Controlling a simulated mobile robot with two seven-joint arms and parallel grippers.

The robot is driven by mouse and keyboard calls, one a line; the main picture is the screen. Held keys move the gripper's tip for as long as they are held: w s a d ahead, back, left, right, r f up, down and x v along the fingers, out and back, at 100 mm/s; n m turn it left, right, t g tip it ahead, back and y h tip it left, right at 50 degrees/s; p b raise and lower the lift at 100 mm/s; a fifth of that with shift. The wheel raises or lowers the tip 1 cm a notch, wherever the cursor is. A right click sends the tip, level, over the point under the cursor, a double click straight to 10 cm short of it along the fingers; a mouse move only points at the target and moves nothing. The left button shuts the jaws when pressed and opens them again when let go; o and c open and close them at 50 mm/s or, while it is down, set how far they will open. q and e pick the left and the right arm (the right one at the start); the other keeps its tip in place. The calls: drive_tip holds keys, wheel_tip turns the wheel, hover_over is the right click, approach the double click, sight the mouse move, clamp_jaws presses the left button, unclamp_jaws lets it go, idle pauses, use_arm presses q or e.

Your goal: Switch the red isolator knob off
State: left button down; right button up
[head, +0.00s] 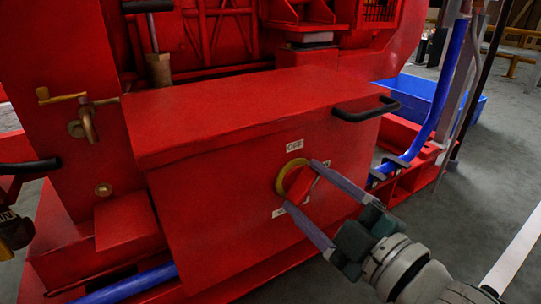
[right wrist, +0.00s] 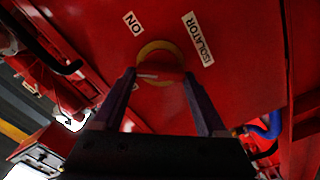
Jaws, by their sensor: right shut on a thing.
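The red isolator knob (head: 300,184) sits in a yellow ring on the sloping front of a red box. My right gripper (head: 302,187) is shut on the knob, one finger on each side. The right wrist view also shows the knob (right wrist: 160,72) between the fingertips, with a short white mark on its left part. I cannot tell which label this mark faces. The OFF label (head: 294,146) is above the knob in the head view. The ON label (right wrist: 132,22) and ISOLATOR label (right wrist: 198,38) are clear in the right wrist view.
The red box (head: 215,200) has a black handle (head: 366,110) at its upper right. A brass tap (head: 87,122) is at the left. A blue hose (head: 440,100) and blue crate (head: 415,90) are at the right. Grey floor (head: 500,150) is open at the right.

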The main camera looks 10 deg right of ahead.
drive_tip(key=n, duration=0.3)
drive_tip(key=shift+f, duration=0.15)
drive_tip(key=shift+n+b, duration=0.3)
drive_tip(key=shift+n, duration=1.5)
drive_tip(key=o, duration=1.3)
drive_tip(key=shift+s, duration=0.1)
drive_tip(key=shift+s+d+p, duration=0.15)
drive_tip(key=shift+s+p, duration=0.2)
drive_tip(key=shift+s, duration=0.05)
drive_tip(key=p+v, duration=0.3)
drive_tip(key=v, duration=0.6)
drive_tip(key=shift+p, duration=0.3)
